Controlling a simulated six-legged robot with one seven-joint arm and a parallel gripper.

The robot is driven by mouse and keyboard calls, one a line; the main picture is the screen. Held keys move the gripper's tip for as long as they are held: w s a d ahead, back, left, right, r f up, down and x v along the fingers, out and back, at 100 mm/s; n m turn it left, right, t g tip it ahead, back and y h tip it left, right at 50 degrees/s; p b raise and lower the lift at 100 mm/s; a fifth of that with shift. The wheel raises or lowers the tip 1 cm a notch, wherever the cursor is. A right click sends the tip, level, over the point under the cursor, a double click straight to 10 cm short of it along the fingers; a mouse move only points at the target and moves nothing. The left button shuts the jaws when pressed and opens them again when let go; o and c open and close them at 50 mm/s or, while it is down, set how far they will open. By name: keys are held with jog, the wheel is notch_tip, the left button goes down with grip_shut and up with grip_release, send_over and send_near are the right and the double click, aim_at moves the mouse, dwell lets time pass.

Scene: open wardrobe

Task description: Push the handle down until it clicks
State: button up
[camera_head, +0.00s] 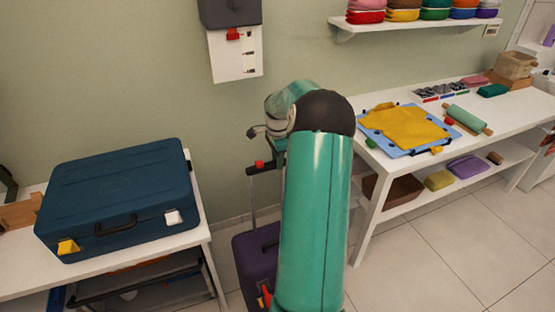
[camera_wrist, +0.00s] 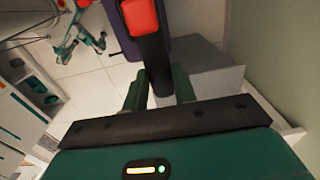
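A purple suitcase (camera_head: 255,250) stands on the floor between the two tables, with a thin pole rising from it. Its black handle (camera_head: 263,170) with a red button (camera_head: 260,165) is at the top of the pole, raised above the case. My gripper (camera_head: 279,155) is at the handle, partly hidden by my arm. In the wrist view, the black handle (camera_wrist: 155,62) lies between the two green fingers of my gripper (camera_wrist: 160,90), which look closed against its sides. The red button (camera_wrist: 140,16) is beyond the fingers. The purple case (camera_wrist: 117,28) shows behind it.
A blue hard case (camera_head: 120,195) lies on the white table at the left. A white table (camera_head: 470,125) at the right holds a yellow garment (camera_head: 405,125) on a blue board. A white wall box (camera_head: 235,55) hangs above. Tiled floor (camera_head: 430,240) is free at the front right.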

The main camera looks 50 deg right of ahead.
grip_shut()
notch_tip(320, 180, down, 30)
jog(key=shift+r, duration=0.1)
jog(key=shift+a, duration=0.1)
jog(key=o, duration=0.7)
grip_release()
jog(key=shift+f, duration=0.2)
jog(key=shift+r, duration=0.2)
notch_tip(320, 180, up, 14)
jog(key=shift+f, duration=0.1)
